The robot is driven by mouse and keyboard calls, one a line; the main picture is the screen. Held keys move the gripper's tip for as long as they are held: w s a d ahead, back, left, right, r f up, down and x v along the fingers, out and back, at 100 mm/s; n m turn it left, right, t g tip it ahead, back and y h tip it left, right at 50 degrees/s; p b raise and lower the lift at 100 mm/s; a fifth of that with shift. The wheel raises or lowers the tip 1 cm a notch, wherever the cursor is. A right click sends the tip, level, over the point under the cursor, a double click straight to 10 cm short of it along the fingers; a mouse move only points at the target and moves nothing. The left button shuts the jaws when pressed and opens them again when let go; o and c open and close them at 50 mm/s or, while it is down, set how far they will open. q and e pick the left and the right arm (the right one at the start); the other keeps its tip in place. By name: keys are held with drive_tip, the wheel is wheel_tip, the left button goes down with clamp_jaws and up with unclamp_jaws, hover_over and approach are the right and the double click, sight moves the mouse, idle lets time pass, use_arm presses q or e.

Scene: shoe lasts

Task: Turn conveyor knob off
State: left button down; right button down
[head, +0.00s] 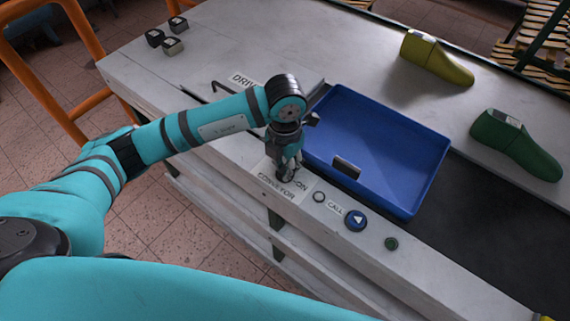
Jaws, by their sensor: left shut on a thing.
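The conveyor knob (284,177) sits on a pale plate (292,191) marked "CONVEYOR" and "ON" at the front edge of the worktop, in the head view. My left gripper (285,170) points down over the knob and is shut on it. Its fingers hide most of the knob, so I cannot tell which way the knob points. My right gripper is out of view.
A blue tray (415,212) is right beside the gripper, over the dark conveyor belt (480,240). Yellow (437,60) and green (516,143) shoe lasts stand behind.

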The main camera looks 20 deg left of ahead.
sight(285, 167)
use_arm(q)
drive_tip(key=c, duration=1.3)
unclamp_jaws()
wheel_tip(285, 167, up, 12)
drive_tip(key=shift+r, duration=0.1)
